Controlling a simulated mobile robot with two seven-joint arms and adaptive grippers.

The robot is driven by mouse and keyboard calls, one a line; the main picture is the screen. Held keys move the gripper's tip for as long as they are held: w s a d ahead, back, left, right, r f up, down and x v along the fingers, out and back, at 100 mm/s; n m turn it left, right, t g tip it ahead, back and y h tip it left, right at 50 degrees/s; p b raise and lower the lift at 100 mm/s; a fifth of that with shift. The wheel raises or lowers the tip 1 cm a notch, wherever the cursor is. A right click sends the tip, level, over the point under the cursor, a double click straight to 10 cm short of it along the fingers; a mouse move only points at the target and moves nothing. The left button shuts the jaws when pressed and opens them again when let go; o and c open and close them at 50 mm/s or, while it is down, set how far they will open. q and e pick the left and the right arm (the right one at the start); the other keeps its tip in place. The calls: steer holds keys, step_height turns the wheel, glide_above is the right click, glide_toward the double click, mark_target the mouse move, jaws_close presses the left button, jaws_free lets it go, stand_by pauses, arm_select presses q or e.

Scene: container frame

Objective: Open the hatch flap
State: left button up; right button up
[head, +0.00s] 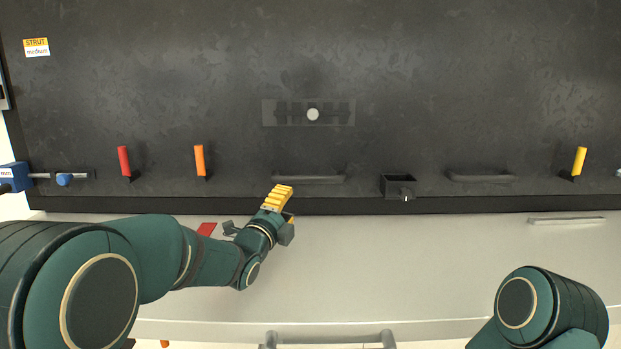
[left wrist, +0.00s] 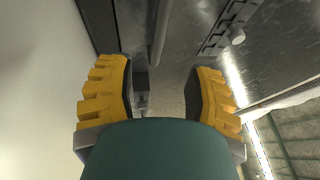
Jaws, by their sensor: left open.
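The large dark panel (head: 440,90), which looks like the hatch flap, fills the upper part of the head view and looks closed. Two dark bar handles sit along its lower edge, a left handle (head: 308,180) and a right handle (head: 480,178). My left gripper (head: 278,194) has yellow fingers and is just below the left end of the left handle. In the left wrist view the left gripper (left wrist: 165,95) is open and empty, and a dark bar (left wrist: 160,35) shows ahead between its fingers. I cannot tell whether they touch. My right gripper is out of view.
A dark latch box (head: 398,186) sits between the handles. Red (head: 124,162), orange (head: 200,160) and yellow (head: 580,161) levers stand along the panel. A slotted plate (head: 340,112) has a round knob. A pale ledge (head: 400,260) below is mostly clear.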

mark_target(305, 181)
arm_select(q)
steer(key=p+x, duration=0.2)
steer(key=x, duration=1.1)
steer(key=shift+s, duration=0.1)
steer(key=shift+r, duration=0.1)
jaws_close()
